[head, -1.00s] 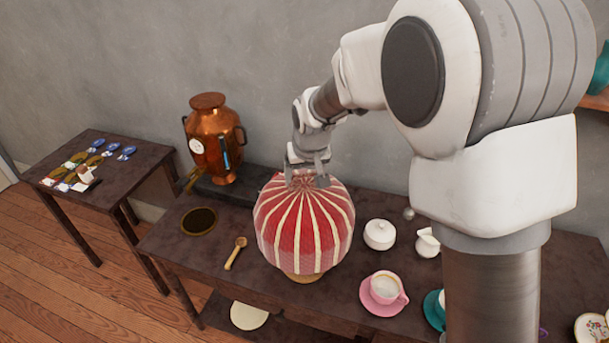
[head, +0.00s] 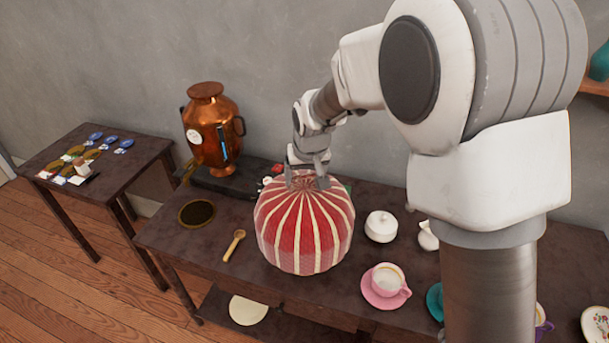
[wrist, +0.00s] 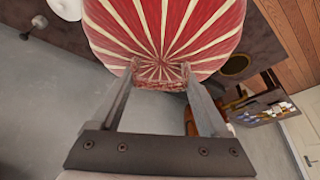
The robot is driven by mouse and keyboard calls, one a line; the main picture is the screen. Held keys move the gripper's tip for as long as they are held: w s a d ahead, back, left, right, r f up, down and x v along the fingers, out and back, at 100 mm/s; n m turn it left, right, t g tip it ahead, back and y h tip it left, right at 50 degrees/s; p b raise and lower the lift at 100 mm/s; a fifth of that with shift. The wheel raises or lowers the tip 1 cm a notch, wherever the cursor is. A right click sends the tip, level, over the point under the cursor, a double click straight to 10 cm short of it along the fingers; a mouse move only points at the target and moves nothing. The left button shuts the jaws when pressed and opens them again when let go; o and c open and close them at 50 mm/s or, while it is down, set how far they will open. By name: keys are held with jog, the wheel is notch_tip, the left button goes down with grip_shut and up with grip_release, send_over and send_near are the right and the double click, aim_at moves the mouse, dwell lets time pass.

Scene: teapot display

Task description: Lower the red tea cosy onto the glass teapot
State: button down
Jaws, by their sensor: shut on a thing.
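The red tea cosy (head: 304,228), with cream stripes, is upright on or just above the dark table, its lower edge close to the tabletop; I cannot tell whether it touches. My gripper (head: 308,182) is shut on the gathered top of the cosy from above. In the wrist view my gripper (wrist: 160,80) has its two fingers on either side of the cosy's crown, and the striped cosy (wrist: 165,30) fills the top middle. The glass teapot is not visible; anything under the cosy is hidden.
A white lidded pot (head: 381,227) and a pink cup and saucer (head: 386,286) stand right of the cosy. A wooden spoon (head: 234,245) and a dark round dish (head: 197,213) lie left. A copper urn (head: 212,130) stands behind left. The table (head: 215,262) is bare at front left.

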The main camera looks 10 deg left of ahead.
aim_at(304, 188)
jog(key=shift+f+b, duration=1.3)
jog(key=shift+f, duration=0.5)
jog(key=shift+f+b, duration=2.75)
jog(key=shift+f, duration=0.6)
jog(key=shift+f+b, duration=0.3)
jog(key=shift+b, duration=0.1)
grip_release()
